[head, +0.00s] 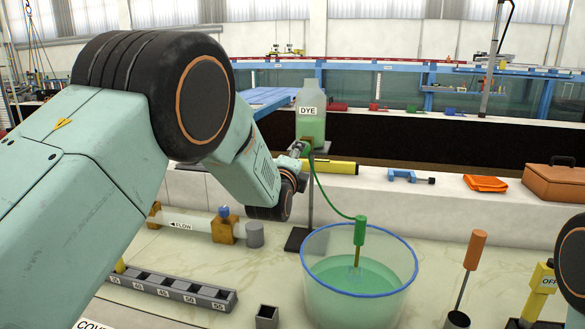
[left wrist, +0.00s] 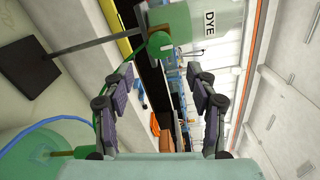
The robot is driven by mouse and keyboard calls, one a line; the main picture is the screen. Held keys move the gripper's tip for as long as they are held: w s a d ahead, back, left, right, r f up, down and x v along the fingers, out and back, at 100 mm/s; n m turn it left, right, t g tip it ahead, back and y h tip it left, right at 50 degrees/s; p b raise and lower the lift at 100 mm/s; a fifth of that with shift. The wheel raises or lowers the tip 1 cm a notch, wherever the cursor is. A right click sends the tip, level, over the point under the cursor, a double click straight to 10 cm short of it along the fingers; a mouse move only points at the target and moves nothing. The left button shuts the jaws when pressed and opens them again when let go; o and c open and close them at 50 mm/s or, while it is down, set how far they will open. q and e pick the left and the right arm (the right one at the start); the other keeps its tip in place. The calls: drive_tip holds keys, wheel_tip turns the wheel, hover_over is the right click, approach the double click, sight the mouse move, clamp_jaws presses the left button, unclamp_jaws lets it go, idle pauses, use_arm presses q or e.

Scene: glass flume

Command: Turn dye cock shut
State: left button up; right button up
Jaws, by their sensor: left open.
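The dye bottle (head: 311,110), labelled DYE and part full of green liquid, stands upright on a stand above the basin. In the head view my gripper partly hides the cock. My left gripper (head: 299,151) is at the cock's height, close to it. In the left wrist view its two fingers (left wrist: 160,72) are spread, with the cock just beyond the gap. Contact cannot be told. My right gripper is out of view.
A green tube (head: 328,198) hangs from the cock to a green-handled nozzle (head: 360,230) over a blue-rimmed basin (head: 318,243). A yellow level (head: 335,167) and a blue clamp (head: 405,176) lie on the ledge behind. An orange-handled tool (head: 474,250) stands at right.

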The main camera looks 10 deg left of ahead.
use_arm(q)
drive_tip(key=shift+s, duration=2.3)
